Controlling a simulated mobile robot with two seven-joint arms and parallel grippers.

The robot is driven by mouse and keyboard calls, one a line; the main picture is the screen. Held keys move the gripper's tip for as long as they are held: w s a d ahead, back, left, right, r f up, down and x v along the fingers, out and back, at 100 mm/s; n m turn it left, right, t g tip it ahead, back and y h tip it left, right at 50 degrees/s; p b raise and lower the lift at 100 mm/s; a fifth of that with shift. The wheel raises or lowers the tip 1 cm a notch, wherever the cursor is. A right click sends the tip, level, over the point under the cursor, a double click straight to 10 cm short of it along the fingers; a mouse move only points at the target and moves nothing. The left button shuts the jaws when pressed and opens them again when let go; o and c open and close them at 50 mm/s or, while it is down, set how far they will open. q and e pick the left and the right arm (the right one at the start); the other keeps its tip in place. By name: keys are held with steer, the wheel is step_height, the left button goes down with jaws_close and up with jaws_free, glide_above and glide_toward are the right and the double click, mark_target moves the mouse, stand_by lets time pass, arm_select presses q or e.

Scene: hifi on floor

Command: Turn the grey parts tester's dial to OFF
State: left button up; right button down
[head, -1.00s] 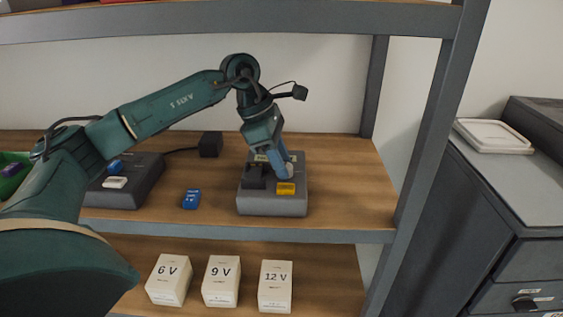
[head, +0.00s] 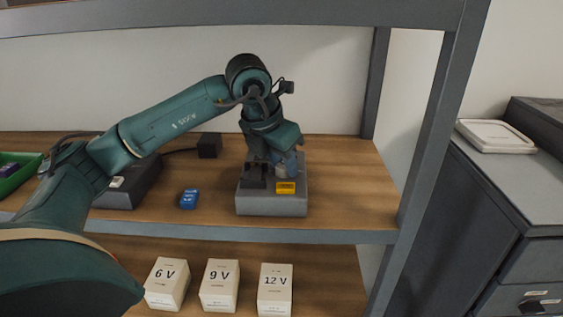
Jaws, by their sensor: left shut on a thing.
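The grey parts tester (head: 271,203) stands on the middle shelf, with a yellow block (head: 285,188) and a dark block on its top. My left gripper (head: 287,172) reaches down onto the tester's top from behind, at the back right. It is shut on the dial (head: 284,173), of which only a small pale part shows beside the fingers. The dial's marks and pointer are hidden by the gripper, so I cannot tell its setting. My right gripper is not in view.
A blue block (head: 189,198) lies on the shelf left of the tester. A dark device (head: 138,190) and a green bin (head: 17,172) stand further left, partly behind my arm. Several boxes, including 12 V (head: 275,290), sit below. A shelf post (head: 430,150) rises at right.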

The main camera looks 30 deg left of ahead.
arm_select(q)
steer(key=n+y, duration=0.1)
steer(key=n, duration=0.1)
steer(key=shift+d+n, duration=0.1)
steer(key=shift+n, duration=0.3)
steer(key=shift+n+y+b, duration=0.3)
steer(key=shift+n+y, duration=0.3)
steer(key=shift+n, duration=0.9)
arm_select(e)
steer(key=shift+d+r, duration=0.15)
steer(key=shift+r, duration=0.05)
arm_select(q)
steer(key=o, duration=1)
steer(key=shift+d, duration=0.1)
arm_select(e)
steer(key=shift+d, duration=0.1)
